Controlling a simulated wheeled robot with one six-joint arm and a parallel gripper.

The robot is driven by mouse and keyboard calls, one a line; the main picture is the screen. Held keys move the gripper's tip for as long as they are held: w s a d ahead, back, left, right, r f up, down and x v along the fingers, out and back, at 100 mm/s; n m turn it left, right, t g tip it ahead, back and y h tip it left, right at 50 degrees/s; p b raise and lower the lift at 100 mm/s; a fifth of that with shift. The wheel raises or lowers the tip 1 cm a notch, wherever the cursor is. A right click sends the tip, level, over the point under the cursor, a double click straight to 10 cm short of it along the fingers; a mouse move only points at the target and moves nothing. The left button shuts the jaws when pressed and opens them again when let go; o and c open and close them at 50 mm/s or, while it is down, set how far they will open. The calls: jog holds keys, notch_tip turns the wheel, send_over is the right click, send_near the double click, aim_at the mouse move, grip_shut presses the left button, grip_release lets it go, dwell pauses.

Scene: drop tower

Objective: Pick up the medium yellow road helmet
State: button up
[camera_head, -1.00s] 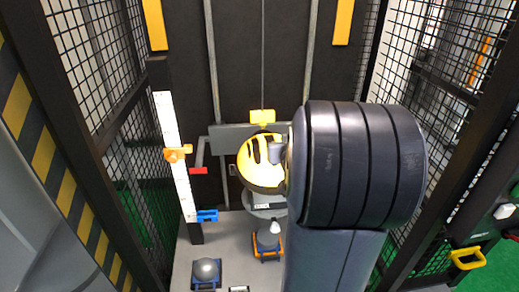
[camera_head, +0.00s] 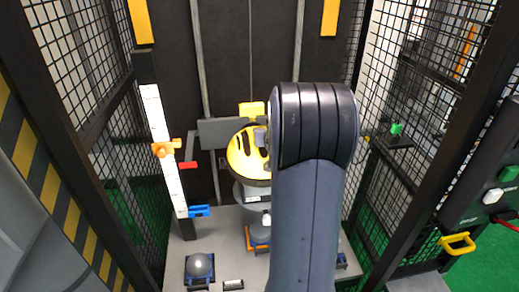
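The yellow road helmet (camera_head: 243,158) has dark vent slots and sits on a grey headform in the middle of the drop tower, below a yellow block (camera_head: 251,109). My arm stands in front of it and covers its right side. A small grey part of my gripper (camera_head: 261,139) shows at the helmet's upper right edge, seeming to be at or against it. The fingertips are hidden behind my arm, so I cannot see whether they are open or shut, or whether they touch the helmet.
A white ruler post (camera_head: 163,140) with orange and blue clamps stands left. A grey dome anvil (camera_head: 200,267) and an orange-based anvil (camera_head: 256,238) sit on the grey base. Mesh walls close both sides. A control panel with a yellow handle (camera_head: 457,243) is at right.

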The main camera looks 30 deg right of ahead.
grip_shut()
dwell(0.4)
jog(key=shift+r, duration=0.1)
